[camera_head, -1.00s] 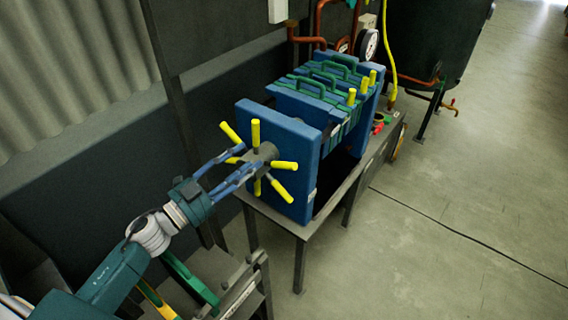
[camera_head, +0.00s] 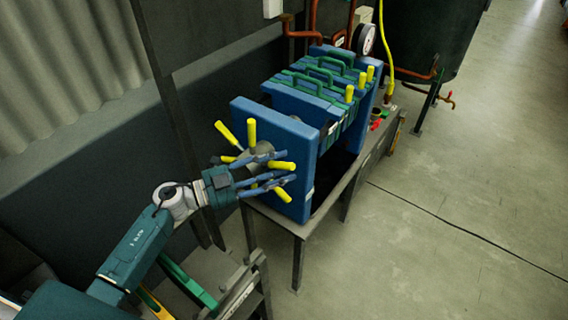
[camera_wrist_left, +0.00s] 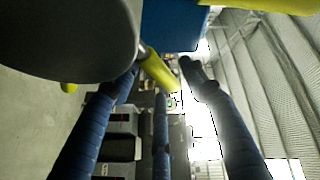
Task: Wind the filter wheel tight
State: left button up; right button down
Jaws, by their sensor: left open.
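The filter wheel (camera_head: 262,150) is a grey hub with several yellow spokes, standing in front of the blue end plate (camera_head: 304,137) of the filter press. My left gripper (camera_head: 284,168) is open at the wheel's lower right side, with its blue fingers among the spokes. In the left wrist view a yellow spoke (camera_wrist_left: 158,72) reaches between the spread fingers. I cannot tell whether they touch it. The large dark round hub (camera_wrist_left: 70,35) fills that view's upper left. The gripper hides part of the lower spokes in the head view. My right gripper is not in view.
Green-handled filter plates (camera_head: 318,82) stand behind the end plate on a grey metal bench (camera_head: 275,222). A gauge (camera_head: 365,39), red pipes and a dark tank (camera_head: 430,40) are at the back. A dark wall is at left. The floor at right is clear.

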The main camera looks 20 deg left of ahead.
pick_arm(q)
jog(key=shift+w+d, duration=0.45)
jog(key=shift+d, duration=0.15)
grip_shut()
jog(key=shift+f, duration=0.1)
